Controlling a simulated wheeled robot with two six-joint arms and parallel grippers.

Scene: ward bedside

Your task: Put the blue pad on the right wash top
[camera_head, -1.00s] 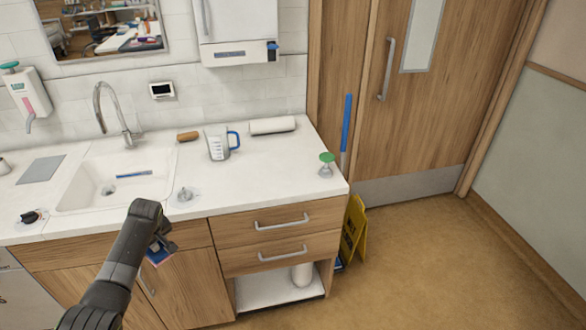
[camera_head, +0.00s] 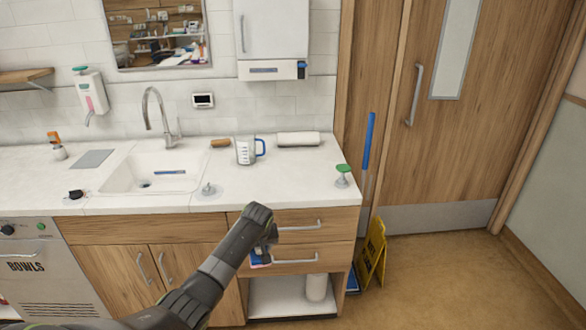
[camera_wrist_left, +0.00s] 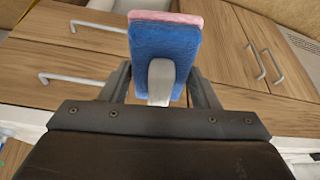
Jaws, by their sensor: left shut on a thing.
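My left gripper (camera_head: 266,252) comes in from the left in front of the drawers, below the counter edge. In the left wrist view it (camera_wrist_left: 162,95) is shut on the blue pad (camera_wrist_left: 150,45), which has a pink layer on its far side and a pale grip piece facing the camera. In the head view only a small part of the blue pad (camera_head: 257,261) shows past the gripper. The right wash top (camera_head: 290,165) is the white counter right of the sink, with free surface near its front edge. My right gripper is not in view.
On the counter stand a measuring jug (camera_head: 246,151), a white roll (camera_head: 298,139), a brown roll (camera_head: 220,143), a green-topped stopper (camera_head: 342,175) and a clear disc with a knob (camera_head: 209,190). The sink (camera_head: 150,178) lies left. A yellow floor sign (camera_head: 373,252) stands right of the cabinet.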

